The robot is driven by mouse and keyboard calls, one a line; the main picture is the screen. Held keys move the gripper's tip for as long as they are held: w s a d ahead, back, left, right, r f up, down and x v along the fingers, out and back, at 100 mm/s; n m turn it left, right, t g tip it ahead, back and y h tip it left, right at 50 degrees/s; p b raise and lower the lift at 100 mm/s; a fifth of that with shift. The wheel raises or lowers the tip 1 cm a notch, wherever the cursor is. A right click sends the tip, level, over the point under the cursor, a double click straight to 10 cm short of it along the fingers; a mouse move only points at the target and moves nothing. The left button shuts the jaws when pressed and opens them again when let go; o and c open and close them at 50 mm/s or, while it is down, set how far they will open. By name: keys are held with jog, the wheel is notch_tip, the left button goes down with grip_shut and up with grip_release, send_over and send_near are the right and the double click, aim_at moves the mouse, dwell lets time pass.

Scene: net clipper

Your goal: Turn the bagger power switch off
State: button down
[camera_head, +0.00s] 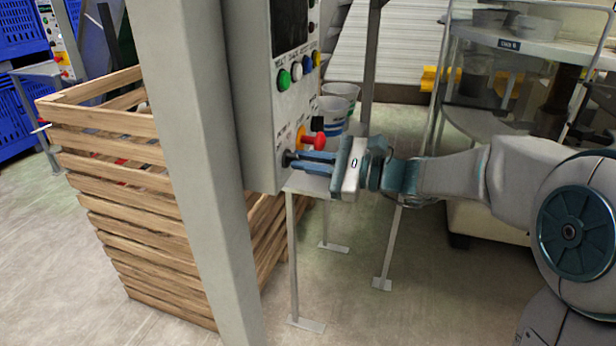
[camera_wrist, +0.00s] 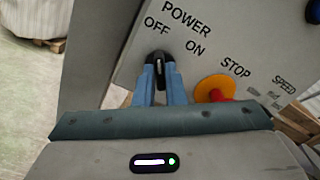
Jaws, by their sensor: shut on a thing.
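The black power switch (camera_wrist: 158,66) is on the grey control panel (camera_wrist: 110,42), below the words POWER, OFF and ON in the wrist view. Its handle points roughly straight up in that view, between the two labels. My gripper (camera_wrist: 160,88) has its two blue fingers close together on either side of the switch knob, shut on it. In the head view my gripper (camera_head: 300,158) reaches the panel from the right, at its lower part. The switch (camera_head: 286,159) is partly hidden by the fingertips there.
A red stop button on a yellow base (camera_wrist: 215,88) sits just right of the fingers. Green (camera_head: 284,80), white and blue buttons are higher on the panel. A grey post (camera_head: 190,150) and wooden crate (camera_head: 120,200) stand left. Tubs (camera_head: 335,108) stand behind.

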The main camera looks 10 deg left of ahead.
jog(key=shift+f+n+b, duration=0.1)
jog(key=shift+n+b, duration=1)
jog(key=shift+b, duration=0.05)
jog(key=c, duration=1.5)
grip_release()
jog(key=s+d, duration=0.1)
jog(key=d, duration=1.3)
jog(key=shift+s+a+p, duration=0.1)
jog(key=shift+p, duration=0.2)
